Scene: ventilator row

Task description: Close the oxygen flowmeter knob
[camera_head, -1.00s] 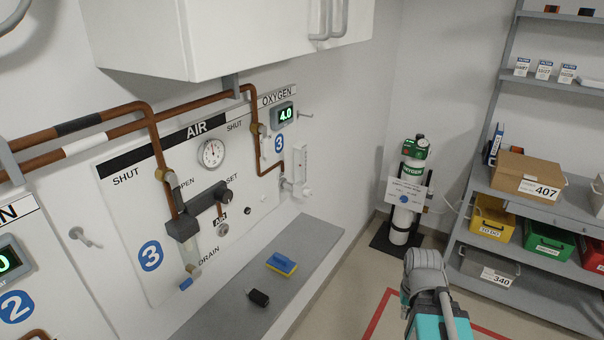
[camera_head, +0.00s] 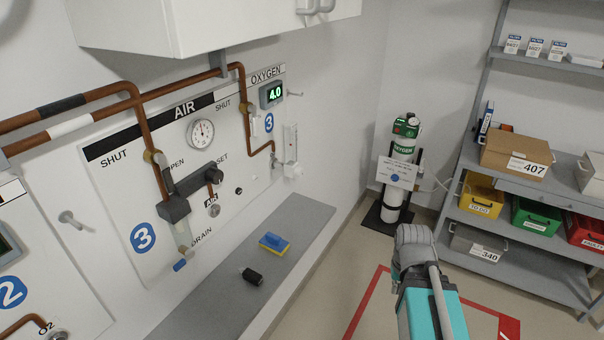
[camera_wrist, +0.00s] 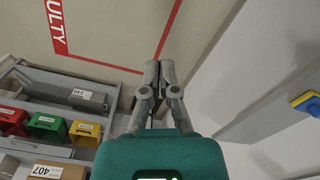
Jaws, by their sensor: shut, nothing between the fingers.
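The oxygen flowmeter (camera_head: 290,145) is a clear upright tube on the wall panel below the OXYGEN label, at the end of a copper pipe. A small pale knob (camera_head: 296,170) shows at its base; its exact setting is too small to read. The oxygen display (camera_head: 271,95) above reads 4.0 in green. My gripper (camera_wrist: 160,68) shows in the wrist view, fingers together and empty, over open floor, apart from the flowmeter. In the head view only part of my arm shows at the lower right, and the fingers cannot be made out.
A grey ledge (camera_head: 215,290) runs under the panel, with a blue-yellow sponge (camera_head: 274,243) and a black object (camera_head: 252,276) on it. An oxygen cylinder (camera_head: 397,180) stands in the corner. Shelving (camera_head: 545,190) with bins fills the right. A white cabinet (camera_head: 215,22) overhangs the panel. The floor between is open.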

